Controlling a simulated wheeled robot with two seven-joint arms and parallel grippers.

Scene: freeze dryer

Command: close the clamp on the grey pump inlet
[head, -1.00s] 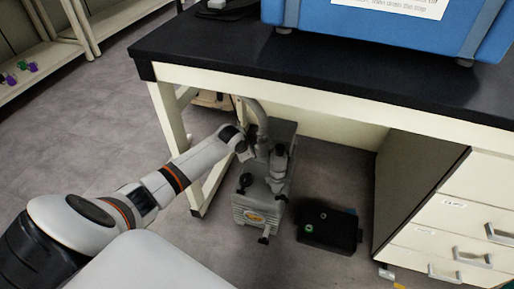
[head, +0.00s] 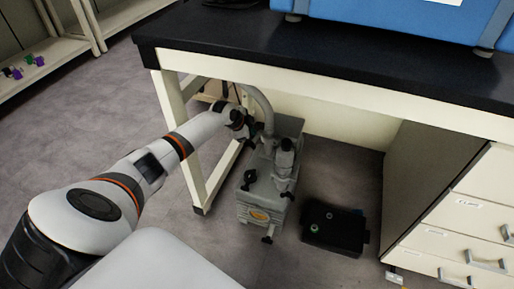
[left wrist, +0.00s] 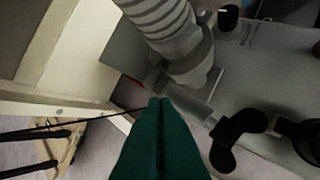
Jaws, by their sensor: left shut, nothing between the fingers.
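The grey pump (head: 262,190) stands on the floor under the bench. A ribbed grey hose (left wrist: 168,22) comes down to its inlet (left wrist: 197,68), and the hose also shows in the head view (head: 264,103). A light grey bar-like piece (left wrist: 187,100), which looks like part of the clamp, lies beside the inlet just beyond my fingertips. I cannot tell whether the clamp is open or closed. My left gripper (left wrist: 160,101) has its green fingers shut and empty, close to that piece. In the head view the left gripper (head: 248,140) is beside the hose. My right gripper is not in view.
The bench's black top (head: 215,45) overhangs the pump, with a table leg (head: 180,140) at its left. A black box (head: 335,230) stands right of the pump, then a drawer cabinet (head: 430,240). Black knobs (left wrist: 240,128) project from the pump near my fingers.

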